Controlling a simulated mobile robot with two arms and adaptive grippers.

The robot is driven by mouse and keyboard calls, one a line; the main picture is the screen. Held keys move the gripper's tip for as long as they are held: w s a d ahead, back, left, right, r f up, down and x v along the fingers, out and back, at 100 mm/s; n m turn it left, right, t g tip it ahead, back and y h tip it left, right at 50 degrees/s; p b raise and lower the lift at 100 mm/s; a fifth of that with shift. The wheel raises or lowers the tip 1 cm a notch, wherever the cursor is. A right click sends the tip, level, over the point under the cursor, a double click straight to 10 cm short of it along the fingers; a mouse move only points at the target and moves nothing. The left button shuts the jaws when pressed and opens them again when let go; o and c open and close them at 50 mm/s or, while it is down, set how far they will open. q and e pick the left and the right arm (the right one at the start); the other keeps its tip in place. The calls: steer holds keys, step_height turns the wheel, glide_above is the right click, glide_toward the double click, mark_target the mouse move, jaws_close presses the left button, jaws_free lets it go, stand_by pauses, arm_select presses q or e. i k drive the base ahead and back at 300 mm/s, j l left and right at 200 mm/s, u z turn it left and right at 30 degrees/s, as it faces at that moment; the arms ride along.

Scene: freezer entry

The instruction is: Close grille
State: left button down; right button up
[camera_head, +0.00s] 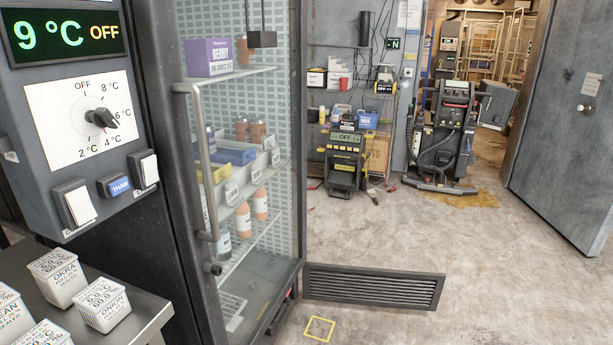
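The grille (372,287) is a low, dark panel with horizontal slats near the floor in the middle of the head view. It stands swung open. Its left end is at the base of the glass-fronted cabinet (178,180), and its right end sticks out over the concrete floor. The dark base of the cabinet shows beside the grille's left end; the inside of the opening is mostly hidden. Neither of my grippers shows in this view.
A control panel (75,150) with a dial and switches is at the left, above a metal counter (135,315) with labelled tubs. A yellow floor square (319,328) lies before the grille. Machines (440,140) stand behind; a grey door (565,125) is right.

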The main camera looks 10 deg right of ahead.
mark_target(388, 289)
steer(key=i+l+z, duration=0.25)
steer(key=z, duration=0.15)
steer(key=i+l+z, duration=0.3)
steer(key=z, duration=0.15)
steer(key=i+l+z, duration=0.4)
steer(key=i+z, duration=0.25)
steer(key=z, duration=0.15)
steer(key=i+z, duration=0.45)
steer(key=i+l, duration=0.1)
steer(key=i, duration=0.5)
steer(key=i+l, duration=0.15)
steer(key=i, duration=0.45)
steer(key=i+l, duration=0.1)
steer(key=i, duration=0.5)
steer(key=i+l, duration=0.1)
steer(key=i, duration=0.5)
steer(key=i+j+u, duration=0.15)
steer(key=u, duration=0.3)
steer(key=i+u, duration=0.6)
steer(key=u, duration=0.3)
steer(key=i+l+u, duration=0.2)
steer(key=u, duration=0.25)
steer(key=i+l+u, duration=0.25)
steer(key=u, duration=0.25)
